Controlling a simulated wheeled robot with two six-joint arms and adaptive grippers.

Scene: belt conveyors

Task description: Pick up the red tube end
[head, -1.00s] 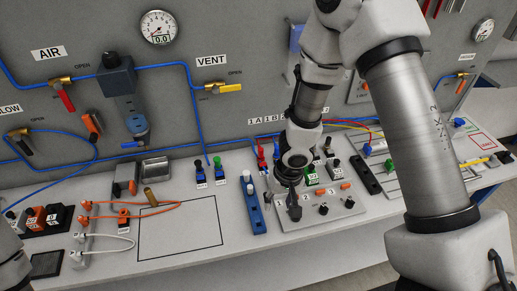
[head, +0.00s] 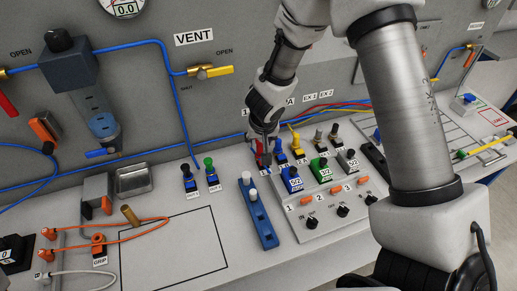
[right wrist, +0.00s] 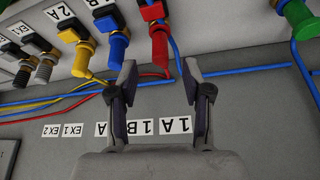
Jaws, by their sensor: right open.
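The red tube end (right wrist: 159,48) is a red plug-like piece in a black holder at the top middle of the right wrist view. A red tube runs away from near it. In the head view my right gripper (head: 264,150) hides most of it. My right gripper also shows in the right wrist view (right wrist: 159,82), open, with its two fingers apart. The red tube end lies just beyond and between the fingertips, with nothing visibly gripped. Whether a finger touches it cannot be told. My left gripper is not in view.
A blue fitting (right wrist: 118,45) and a yellow one (right wrist: 84,55) stand beside the red one, a green one (right wrist: 301,20) farther right. The label wall (right wrist: 240,125) is close to my fingers. A valve block (head: 330,222) and a blue rail (head: 258,215) stand in front.

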